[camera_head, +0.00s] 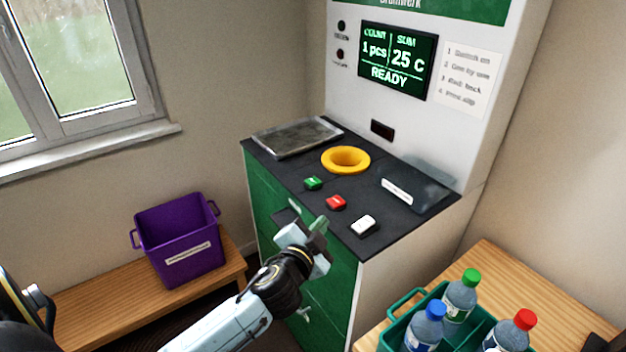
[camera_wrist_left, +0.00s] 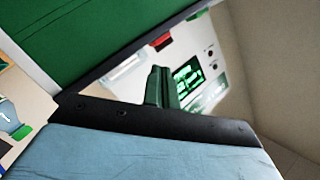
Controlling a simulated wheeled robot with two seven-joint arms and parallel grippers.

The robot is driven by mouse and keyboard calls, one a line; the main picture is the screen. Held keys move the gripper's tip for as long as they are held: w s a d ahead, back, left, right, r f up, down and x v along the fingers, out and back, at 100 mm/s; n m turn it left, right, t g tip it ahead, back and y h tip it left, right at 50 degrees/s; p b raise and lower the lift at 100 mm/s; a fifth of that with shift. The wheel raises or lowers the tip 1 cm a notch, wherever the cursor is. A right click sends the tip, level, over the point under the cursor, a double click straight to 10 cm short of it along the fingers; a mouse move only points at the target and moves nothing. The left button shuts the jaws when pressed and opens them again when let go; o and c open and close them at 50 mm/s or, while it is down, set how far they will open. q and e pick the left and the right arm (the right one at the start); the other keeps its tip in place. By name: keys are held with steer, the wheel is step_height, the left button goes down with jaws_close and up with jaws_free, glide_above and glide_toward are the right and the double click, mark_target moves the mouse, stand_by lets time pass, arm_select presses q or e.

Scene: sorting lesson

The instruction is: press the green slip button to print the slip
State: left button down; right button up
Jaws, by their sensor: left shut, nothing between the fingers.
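The green slip button (camera_head: 313,183) sits on the dark counter of the return machine (camera_head: 270,172), left of a red button (camera_head: 335,203) and a white button (camera_head: 363,225). My left gripper (camera_head: 316,226) is shut and empty, in front of the counter's front edge, apart from the green button and nearer to me. In the left wrist view its closed fingers (camera_wrist_left: 160,88) point toward the machine's screen (camera_wrist_left: 187,75). The screen (camera_head: 396,60) reads 1 pcs, 25 C and READY. My right gripper is not in view.
A yellow ring opening (camera_head: 345,160) and a metal tray (camera_head: 297,138) are on the counter. A purple bin (camera_head: 178,240) stands on a wooden bench at left. A teal crate (camera_head: 402,303) with capped bottles stands on a wooden table at lower right.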

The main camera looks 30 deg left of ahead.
arm_select(q)
steer(key=w+d+r+m+t+h, duration=0.3)
steer(key=w+d+r+m+h, duration=0.2)
steer(key=w+r+m+h, duration=0.45)
steer(key=r+m+g+y, duration=0.1)
steer(key=m+g+y, duration=0.4)
steer(key=m+g, duration=0.65)
glide_above(310, 183)
steer(key=m+t, duration=0.1)
steer(key=shift+r, duration=0.15)
step_height(310, 183, down, 8)
steer(key=b, duration=0.5)
steer(key=shift+r, duration=0.15)
steer(key=shift+f+b, duration=0.4)
steer(key=shift+f, duration=0.15)
